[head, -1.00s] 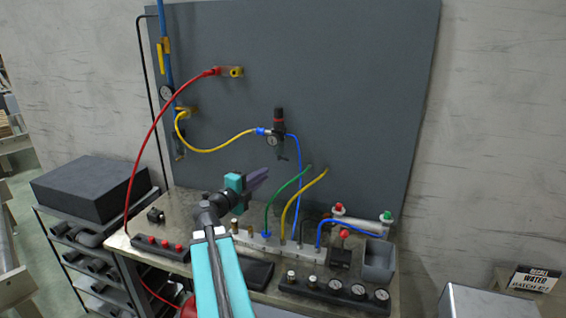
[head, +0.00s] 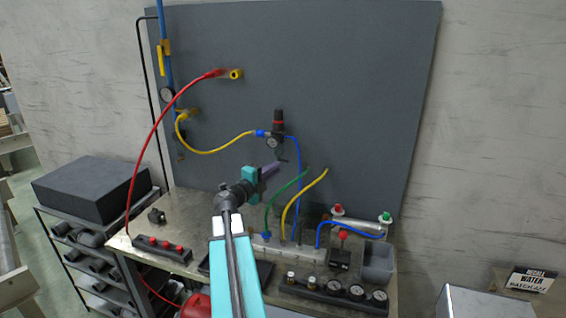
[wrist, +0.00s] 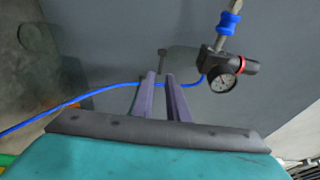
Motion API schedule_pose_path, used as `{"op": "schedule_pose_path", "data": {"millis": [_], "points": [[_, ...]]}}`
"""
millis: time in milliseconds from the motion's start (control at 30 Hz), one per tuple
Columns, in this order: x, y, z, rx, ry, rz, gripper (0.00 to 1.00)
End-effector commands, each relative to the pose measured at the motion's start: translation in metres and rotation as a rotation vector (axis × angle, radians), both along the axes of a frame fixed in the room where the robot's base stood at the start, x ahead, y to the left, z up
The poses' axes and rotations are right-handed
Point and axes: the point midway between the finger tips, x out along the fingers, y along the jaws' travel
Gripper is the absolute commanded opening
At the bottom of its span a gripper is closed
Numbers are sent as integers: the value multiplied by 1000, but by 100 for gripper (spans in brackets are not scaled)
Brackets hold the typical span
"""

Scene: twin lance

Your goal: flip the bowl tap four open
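The regulator (head: 277,128) hangs on the grey panel, with a black knob, a red ring and a round gauge. Its bowl shows in the wrist view (wrist: 182,58) as a grey body left of the gauge. The small dark bowl tap (wrist: 162,53) is at the bowl's end. My gripper (wrist: 160,74) has two purple fingers with a narrow gap between them, and nothing shows in the gap. The tap appears just beyond the fingertips in the wrist view. In the head view my gripper (head: 278,166) points right, close below the regulator; contact cannot be told.
A blue hose (wrist: 80,98) crosses behind the fingers. Yellow (head: 305,197) and green (head: 282,190) hoses rise right of my gripper from a manifold (head: 290,248) on the bench. A red hose (head: 150,140) arcs at the left. The panel (head: 360,90) stands close behind.

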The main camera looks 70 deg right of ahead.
Motion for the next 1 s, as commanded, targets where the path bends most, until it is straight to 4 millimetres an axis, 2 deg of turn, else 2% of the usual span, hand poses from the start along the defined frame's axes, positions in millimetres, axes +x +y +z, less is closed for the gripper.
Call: {"op": "schedule_pose_path", "data": {"millis": [33,300,500,1000], "points": [[-1,-8,1,0,1,0,14],[-6,-39,2,-1,1,1,14],[-10,-55,1,0,1,1,14],[-12,-62,0,0,0,2,12]]}}
